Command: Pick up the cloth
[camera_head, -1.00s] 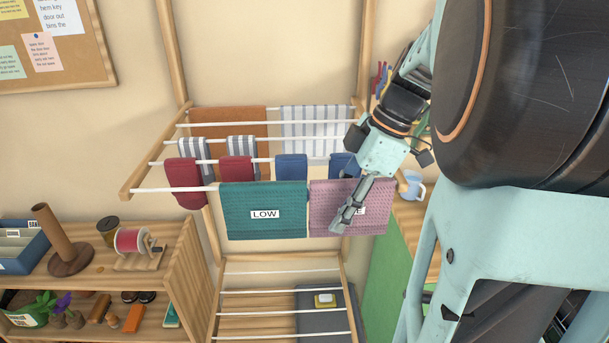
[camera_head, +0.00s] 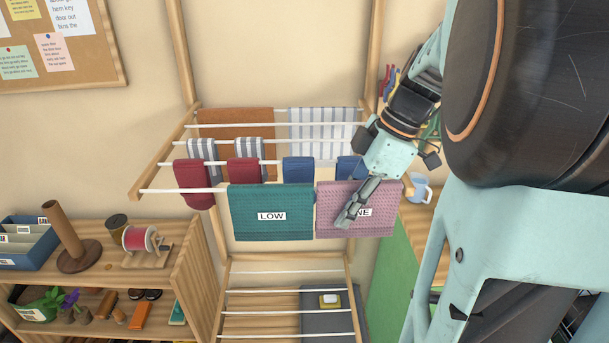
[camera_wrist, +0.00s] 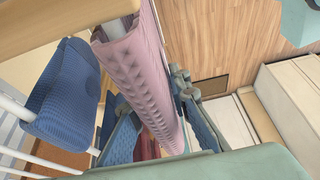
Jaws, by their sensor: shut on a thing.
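The pink cloth (camera_head: 384,206) hangs over the front rod at the right end of the wall rack, with a white label partly hidden by my gripper. My gripper (camera_head: 346,218) reaches down in front of it from the upper right. In the wrist view, the pink cloth (camera_wrist: 140,65) runs down between my two fingers (camera_wrist: 160,125), which are shut on its hanging part. The cloth still lies over the rod. The exact contact at the fingertips is partly hidden.
A teal cloth (camera_head: 271,228) labelled LOW hangs close beside it on the left. Red, blue, striped and brown cloths hang on the rods behind. A blue cloth (camera_wrist: 65,92) is near my fingers. A mug (camera_head: 420,187) stands on the right. A lower rack (camera_head: 286,271) lies below.

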